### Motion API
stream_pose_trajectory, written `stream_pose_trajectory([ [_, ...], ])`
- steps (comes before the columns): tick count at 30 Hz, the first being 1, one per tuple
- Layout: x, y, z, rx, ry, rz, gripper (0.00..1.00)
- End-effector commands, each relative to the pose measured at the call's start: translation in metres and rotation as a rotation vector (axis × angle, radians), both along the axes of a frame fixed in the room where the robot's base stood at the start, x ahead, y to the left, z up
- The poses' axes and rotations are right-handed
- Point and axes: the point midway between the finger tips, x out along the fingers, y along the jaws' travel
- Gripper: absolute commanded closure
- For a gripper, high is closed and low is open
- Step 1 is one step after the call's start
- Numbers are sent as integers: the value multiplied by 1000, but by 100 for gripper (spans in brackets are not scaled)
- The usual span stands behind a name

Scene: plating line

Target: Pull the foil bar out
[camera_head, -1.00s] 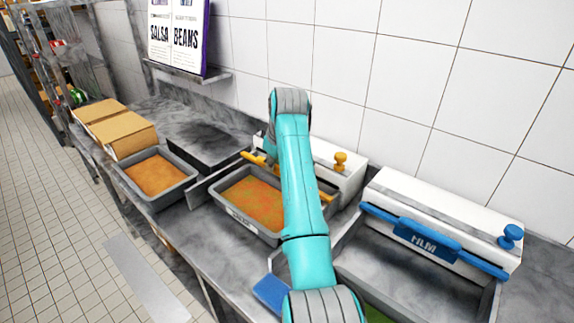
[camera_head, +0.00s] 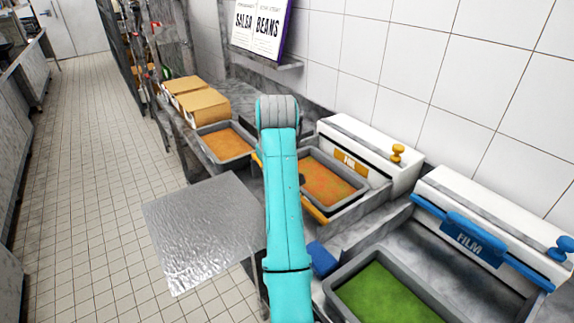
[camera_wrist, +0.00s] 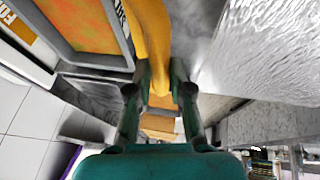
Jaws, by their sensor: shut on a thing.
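The yellow foil bar (camera_head: 316,211) lies in front of the pan of orange food (camera_head: 328,183), away from its dispenser; my arm covers its middle. In the wrist view the yellow bar (camera_wrist: 153,35) runs between the two fingers of my gripper (camera_wrist: 160,78), which is shut on it. The gripper is hidden behind my arm in the head view. The white dispenser (camera_head: 377,133) with an orange label (camera_head: 350,161) and yellow knob stands behind the pan against the wall. A crinkled silvery sheet (camera_head: 200,235) shows left of my arm, and at right in the wrist view (camera_wrist: 265,45).
A blue-barred film dispenser (camera_head: 480,205) and a pan of green food (camera_head: 385,297) are on the right. Another orange pan (camera_head: 226,141) and cardboard boxes (camera_head: 203,104) stand further along the counter. The tiled floor (camera_head: 95,180) to the left is open.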

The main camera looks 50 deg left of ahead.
Motion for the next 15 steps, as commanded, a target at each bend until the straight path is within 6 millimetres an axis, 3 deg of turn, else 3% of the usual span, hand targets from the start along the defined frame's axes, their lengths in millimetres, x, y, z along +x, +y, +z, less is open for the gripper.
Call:
stream_pose_trajectory([
  [14, -10, 1, -1, -3, 5, 2, 100],
  [15, -11, 1, -1, -3, 4, 3, 77],
])
